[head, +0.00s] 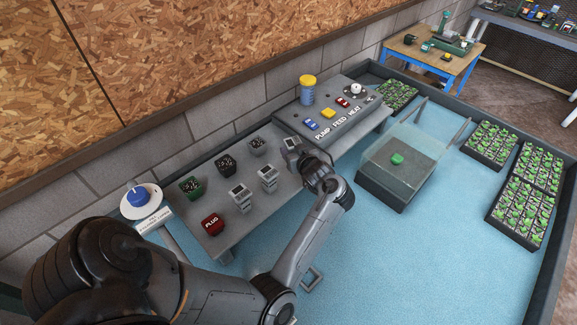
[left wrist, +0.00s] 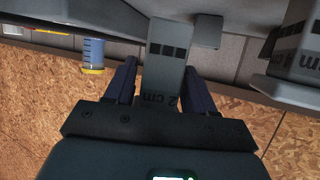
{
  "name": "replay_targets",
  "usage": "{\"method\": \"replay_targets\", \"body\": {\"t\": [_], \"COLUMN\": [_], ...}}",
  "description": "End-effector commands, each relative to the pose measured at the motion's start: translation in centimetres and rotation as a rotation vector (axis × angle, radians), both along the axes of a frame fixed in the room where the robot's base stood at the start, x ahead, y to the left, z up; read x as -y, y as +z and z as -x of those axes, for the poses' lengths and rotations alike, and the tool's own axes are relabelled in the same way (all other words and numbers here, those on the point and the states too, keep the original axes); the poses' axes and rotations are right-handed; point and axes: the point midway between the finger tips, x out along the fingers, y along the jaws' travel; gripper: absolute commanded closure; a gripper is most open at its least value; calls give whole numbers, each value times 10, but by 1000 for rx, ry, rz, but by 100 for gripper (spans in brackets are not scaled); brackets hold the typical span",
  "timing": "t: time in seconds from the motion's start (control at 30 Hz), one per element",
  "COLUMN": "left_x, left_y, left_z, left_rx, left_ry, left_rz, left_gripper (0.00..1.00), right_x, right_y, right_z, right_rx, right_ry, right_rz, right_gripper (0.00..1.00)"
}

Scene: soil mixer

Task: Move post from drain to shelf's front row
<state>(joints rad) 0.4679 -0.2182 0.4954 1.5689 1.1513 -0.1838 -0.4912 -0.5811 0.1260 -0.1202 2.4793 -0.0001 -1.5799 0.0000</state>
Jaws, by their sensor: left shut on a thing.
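My left gripper (head: 305,158) is shut on a grey post (head: 291,143) above or at the right part of the grey shelf (head: 228,241). In the left wrist view the post (left wrist: 166,50), marked "2 cm", stands between the two dark fingers (left wrist: 160,88). I cannot tell whether the post touches the shelf. Two similar grey posts (head: 240,196) (head: 267,178) stand on the shelf to the left. One post (left wrist: 300,45) shows at the right of the wrist view. I cannot make out which thing is the drain. My right gripper is not in view.
Pots, one green (head: 191,187) and two black (head: 227,163) (head: 257,146), stand along the shelf's back. A red PLUG block (head: 212,224) is at its left end. A control panel (head: 331,113) is to the right, then a clear-topped box (head: 380,193). Blue floor (head: 400,265) is open in front.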

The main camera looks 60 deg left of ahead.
Motion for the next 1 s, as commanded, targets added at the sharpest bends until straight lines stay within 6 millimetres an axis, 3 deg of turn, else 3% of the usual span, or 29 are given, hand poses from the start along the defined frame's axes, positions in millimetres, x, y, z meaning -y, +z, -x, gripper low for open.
{"method": "replay_targets", "body": {"t": [0.43,0.9,0.93,1.0], "left_x": [0,0,0,0], "left_y": [-46,-52,-53,-52], "left_z": [0,-1,-1,-1], "left_rx": [0,1,1,1], "left_ry": [-2,-3,-3,-3], "left_rz": [-1,-2,-2,-2], "left_gripper": [77,77,44,33], "right_x": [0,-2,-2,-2], "right_y": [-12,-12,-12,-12], "right_z": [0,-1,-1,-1], "right_rx": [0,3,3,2], "right_ry": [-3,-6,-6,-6], "right_rz": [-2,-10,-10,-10], "right_gripper": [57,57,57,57]}}
